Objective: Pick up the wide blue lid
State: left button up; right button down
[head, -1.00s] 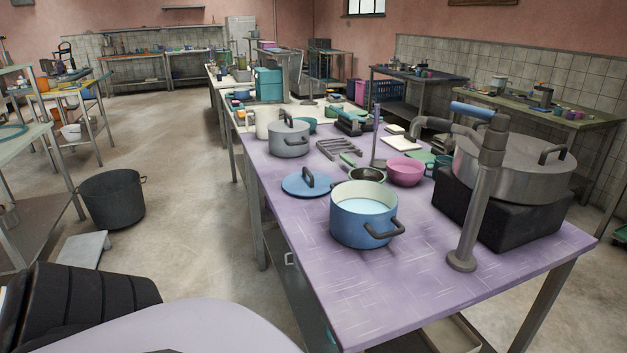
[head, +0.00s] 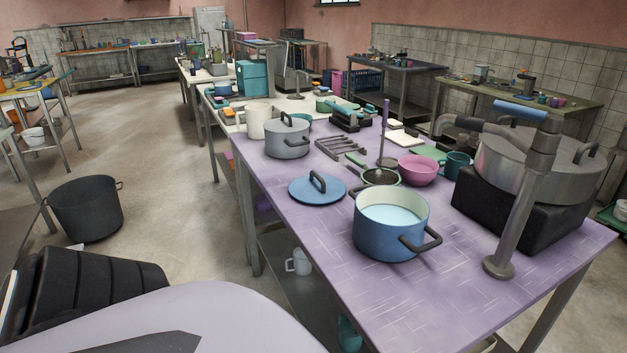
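The wide blue lid (head: 313,192) lies flat on the purple table (head: 300,230), near its left edge, with its dark arched handle (head: 318,180) on top. It is just left of and behind the blue pot (head: 385,235), which stands open with white liquid inside. Neither of my grippers shows in the head view. Only dark and pale parts of my own body show at the lower left.
Behind the lid stand a grey lidded pot (head: 287,140) and a dark rack (head: 340,146). A sieve (head: 380,176) and a pink bowl (head: 418,168) lie to its right. A large steel pot (head: 535,165) stands on a black block (head: 515,218). A black bucket (head: 87,208) is on the floor.

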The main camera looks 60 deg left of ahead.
aim_at(314, 188)
jog(key=k+j, duration=0.1)
jog(key=j, duration=0.3)
jog(key=k+j, duration=0.1)
jog(key=j, duration=0.3)
jog(key=k+j+z, duration=0.1)
jog(key=j, duration=0.25)
jog(key=k+j, duration=0.1)
jog(key=j, duration=0.3)
